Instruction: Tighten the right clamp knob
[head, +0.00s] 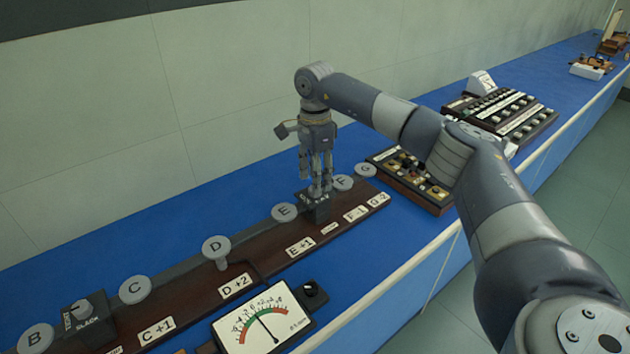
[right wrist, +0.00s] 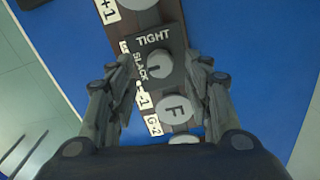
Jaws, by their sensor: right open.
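The right clamp is a dark block (head: 316,211) on the brown rail between discs E and F. Its round grey knob (right wrist: 158,70) shows in the right wrist view, with TIGHT printed on one side of it and SLACK on another. A short pale line marks the knob; I cannot tell surely which word it points to. My right gripper (head: 320,190) points down over this clamp, and its fingers hide the knob in the head view. In the right wrist view the open fingers (right wrist: 158,85) stand on either side of the block, with nothing held. My left gripper is out of view.
The rail (head: 195,300) carries several lettered discs; disc F (right wrist: 175,109) is close to the right gripper. A second clamp (head: 88,322) stands at the left. A dial meter (head: 264,322) is in front. A control box (head: 420,188) stands right of the rail.

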